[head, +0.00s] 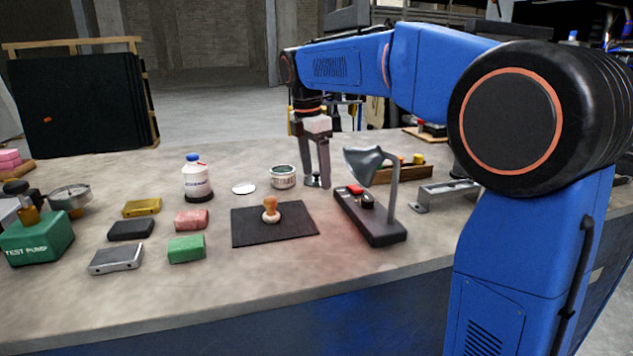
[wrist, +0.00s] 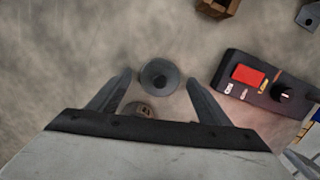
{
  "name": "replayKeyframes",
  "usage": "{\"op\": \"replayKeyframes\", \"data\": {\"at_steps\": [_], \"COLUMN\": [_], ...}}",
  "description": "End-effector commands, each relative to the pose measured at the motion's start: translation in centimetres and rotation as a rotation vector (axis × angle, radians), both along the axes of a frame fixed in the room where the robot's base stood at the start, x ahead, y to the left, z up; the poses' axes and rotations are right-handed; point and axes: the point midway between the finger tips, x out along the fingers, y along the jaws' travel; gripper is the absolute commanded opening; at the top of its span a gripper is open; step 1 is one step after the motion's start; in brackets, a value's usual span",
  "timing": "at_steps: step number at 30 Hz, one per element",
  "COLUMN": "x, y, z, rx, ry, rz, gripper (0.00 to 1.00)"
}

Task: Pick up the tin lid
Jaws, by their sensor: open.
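A flat, pale round disc (head: 244,188) lies on the bench just left of the open-topped tin (head: 284,177) in the head view; it looks like the tin lid. My gripper (head: 317,182) points down to the right of the tin, with its fingertips low over the bench. Its fingers are apart, and it is not at the disc. In the wrist view, a grey round piece with a dark centre (wrist: 160,75) lies between and just beyond the fingertips. A smaller brownish round thing (wrist: 140,110) is nearer, partly hidden by my gripper. I cannot make out the pale disc there.
A desk lamp (head: 376,219) with a red-buttoned base stands close to the right of my gripper. A stamp (head: 271,209) stands on a black mat (head: 291,230) in front. A white bottle (head: 197,180) stands left of the disc. Several blocks lie farther left.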

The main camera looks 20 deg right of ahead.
Motion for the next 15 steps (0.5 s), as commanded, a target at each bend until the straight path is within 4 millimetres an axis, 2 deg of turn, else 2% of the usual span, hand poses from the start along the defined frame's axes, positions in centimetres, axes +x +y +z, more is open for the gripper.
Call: {"op": "replayKeyframes", "data": {"at_steps": [4, 9, 10, 15], "x": [0.01, 0.01, 0.01, 0.01], "y": [0.01, 0.01, 0.01, 0.01], "z": [0.03, 0.03, 0.04, 0.04], "rx": [0.0, 0.0, 0.0, 0.0], "ry": [0.0, 0.0, 0.0, 0.0], "rz": [0.0, 0.0, 0.0, 0.0], "gripper": [0.72, 0.31, 0.28, 0.28]}}
